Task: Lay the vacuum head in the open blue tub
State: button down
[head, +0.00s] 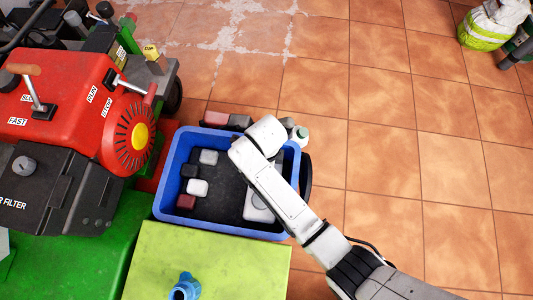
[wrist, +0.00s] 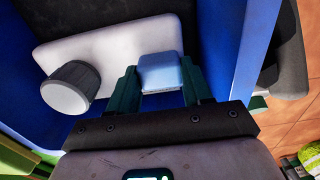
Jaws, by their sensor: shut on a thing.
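The vacuum head (wrist: 112,45) is a white flat plate with a dark round knob with a pale top and a pale blue block. My gripper (wrist: 160,80) is shut on that block. In the head view part of the white plate (head: 257,207) shows at the right side of the open blue tub (head: 172,160), partly hidden by my arm. The tub's blue wall (wrist: 215,40) shows beside the plate in the wrist view. I cannot tell whether the plate touches the tub's floor. My gripper's fingers are hidden in the head view.
Several small blocks, one a white block (head: 197,187), lie at the tub's left. A red machine (head: 70,100) stands left of the tub. A yellow-green surface (head: 215,265) with a blue object (head: 185,288) is in front. The tiled floor (head: 400,130) at right is mostly clear.

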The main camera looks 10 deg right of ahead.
jog(key=shift+f, duration=0.35)
jog(key=shift+f, duration=0.15)
jog(key=shift+c, duration=2.4)
grip_release()
notch_tip(320, 180, up, 12)
jog(key=p, duration=0.5)
jog(key=shift+p, duration=0.3)
